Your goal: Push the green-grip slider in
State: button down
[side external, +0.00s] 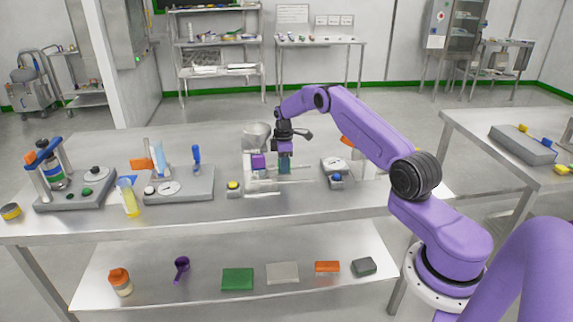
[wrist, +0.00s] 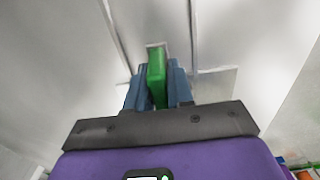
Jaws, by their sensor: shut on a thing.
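My gripper (wrist: 156,88) is shut on the green grip (wrist: 156,70) of the slider, one blue finger on each side of it. The grip sticks out beyond the fingertips in the wrist view, with a small pale metal piece just past it. In the side view my gripper (side external: 285,166) points down at the middle of the steel table, beside a pale device (side external: 250,172) with a purple block. The fingers hide most of the grip there. How far in the slider sits cannot be told.
A metal bowl-like hopper (side external: 257,134) stands behind the device. A yellow-topped button box (side external: 234,188) is to its left, and a grey unit with a round dial (side external: 334,164) to its right. A balance-like grey base (side external: 188,190) stands further left. The table front (side external: 330,205) is clear.

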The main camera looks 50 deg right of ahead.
jog(key=c, duration=1.1)
grip_release()
jog(key=shift+w+a, duration=0.3)
jog(key=shift+s+d, duration=0.1)
jog(key=shift+s+d, duration=0.35)
jog(key=shift+d, duration=0.05)
jog(key=s+d, duration=0.7)
jog(key=s, duration=0.1)
jog(key=shift+d, duration=0.4)
notch_tip(320, 180, up, 18)
jog(key=shift+n, duration=0.7)
jog(key=shift+s+a+r, duration=0.55)
jog(key=shift+a+r, duration=0.3)
jog(key=shift+a, duration=4)
jog(key=shift+s+a+r, duration=0.55)
jog(key=shift+a+r, duration=0.25)
jog(key=shift+a, duration=4.1)
jog(key=shift+s+a+r, duration=0.55)
jog(key=shift+a+r, duration=0.3)
jog(key=shift+a, duration=4)
